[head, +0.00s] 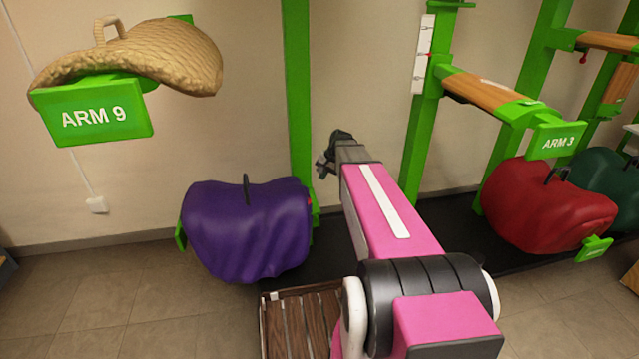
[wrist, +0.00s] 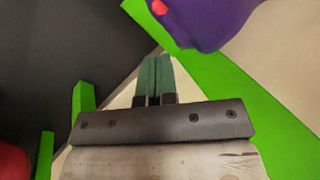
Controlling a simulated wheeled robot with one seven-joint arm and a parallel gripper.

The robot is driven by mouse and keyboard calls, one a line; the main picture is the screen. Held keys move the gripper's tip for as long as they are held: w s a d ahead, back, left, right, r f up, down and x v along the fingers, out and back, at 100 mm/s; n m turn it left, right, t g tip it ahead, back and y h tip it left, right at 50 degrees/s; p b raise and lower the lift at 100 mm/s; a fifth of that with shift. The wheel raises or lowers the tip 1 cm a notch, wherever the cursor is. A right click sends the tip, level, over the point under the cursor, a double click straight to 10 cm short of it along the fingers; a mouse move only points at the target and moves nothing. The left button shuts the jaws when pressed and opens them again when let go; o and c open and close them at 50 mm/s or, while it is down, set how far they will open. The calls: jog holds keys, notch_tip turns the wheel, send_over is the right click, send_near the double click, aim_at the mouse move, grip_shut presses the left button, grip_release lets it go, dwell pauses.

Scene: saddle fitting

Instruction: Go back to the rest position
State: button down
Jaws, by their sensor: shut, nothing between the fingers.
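My gripper (wrist: 154,72) shows in the wrist view with its two dark green fingers close together and nothing between them. In the head view my gripper (head: 326,164) is at the far end of my pink arm, in front of the wall between two green posts. It is to the right of and slightly above a purple covered saddle (head: 247,228), apart from it in that view. The purple cover also shows at the top of the wrist view (wrist: 218,18).
A woven saddle (head: 150,55) rests on the arm marked ARM 9 (head: 95,112). A bare wooden-topped arm marked ARM 3 (head: 558,141) is at right, above a red covered saddle (head: 545,212). Green posts (head: 298,90) stand near my arm. A slatted wooden crate (head: 300,325) is low in front.

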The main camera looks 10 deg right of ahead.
jog(key=s+a+f+n+g+h, duration=0.1)
jog(key=s+a+f+n+h, duration=0.1)
jog(key=s, duration=0.9)
jog(key=s+a+f+n+g+h, duration=0.1)
jog(key=s+a+f+n+h, duration=0.1)
jog(key=s, duration=0.9)
jog(key=shift+s+a+f+n, duration=0.3)
jog(key=shift+s+a+n, duration=0.1)
jog(key=shift+n, duration=0.3)
